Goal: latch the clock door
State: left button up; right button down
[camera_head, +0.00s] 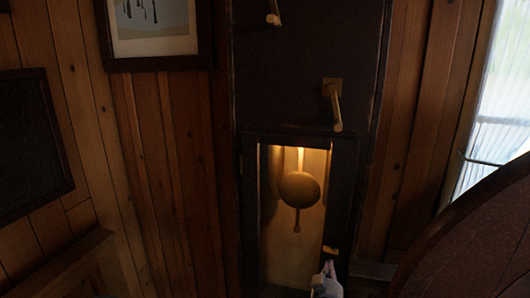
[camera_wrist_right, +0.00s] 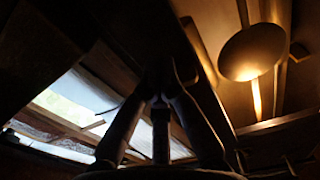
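The clock door (camera_head: 345,190) is a dark frame around a lit opening in the lower part of a tall dark clock case. It looks shut or nearly so; I cannot tell if it is flush. A small brass latch piece (camera_head: 330,250) sits on its right side, low down. My right gripper (camera_head: 329,266) is just below this piece, pointing up, its tips close together. In the right wrist view the fingers (camera_wrist_right: 160,88) converge against a dark surface, with nothing clearly held. Whether they touch the latch is not clear. My left gripper is not in view.
A round brass pendulum (camera_head: 299,189) hangs behind the door opening, also in the right wrist view (camera_wrist_right: 252,52). Brass bars (camera_head: 335,108) stick out from the case above. A curved dark wooden piece (camera_head: 475,240) stands at right, near a bright window (camera_head: 498,110).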

jog(key=v, duration=0.5)
jog(key=shift+s, duration=0.3)
jog(key=shift+a, duration=0.1)
jog(key=w+m, duration=0.2)
jog(key=w+m+b, duration=0.1)
jog(key=w+m, duration=0.1)
jog(key=w+m+b, duration=0.1)
jog(key=w+m, duration=0.1)
jog(key=shift+w+a+r, duration=0.2)
jog(key=shift+w+a, duration=0.05)
jog(key=shift+a, duration=0.05)
dwell(0.6)
jog(key=shift+s+d+r, duration=0.1)
jog(key=shift+d+r, duration=0.25)
jog(key=shift+r, duration=0.15)
dwell(1.1)
jog(key=shift+d+f+b, duration=0.1)
jog(key=shift+d+b, duration=0.05)
jog(key=shift+b, duration=0.7)
dwell(0.7)
